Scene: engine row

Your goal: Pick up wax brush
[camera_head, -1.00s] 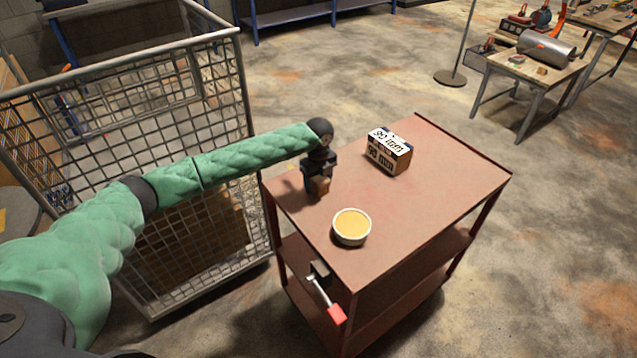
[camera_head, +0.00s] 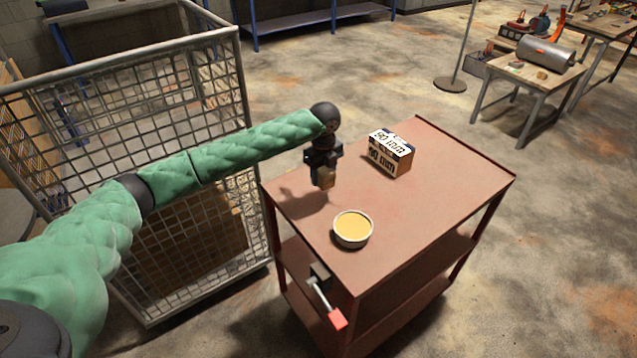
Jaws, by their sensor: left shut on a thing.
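My left gripper (camera_head: 324,180) hangs pointing down above the left part of the red cart's top (camera_head: 440,190). It is shut on the wax brush (camera_head: 327,176), of which only a small tan-brown part shows between the fingers. The rest of the brush is hidden by the gripper. A shadow lies on the cart top to the left, and the gripper appears a little above the surface. My right gripper is not in view.
A white bowl of yellow-orange stuff (camera_head: 352,229) stands just in front of the gripper. A box marked 90 mm (camera_head: 389,152) stands to its right. A wire cage cart (camera_head: 190,90) stands close on the left. The cart top's right side is clear.

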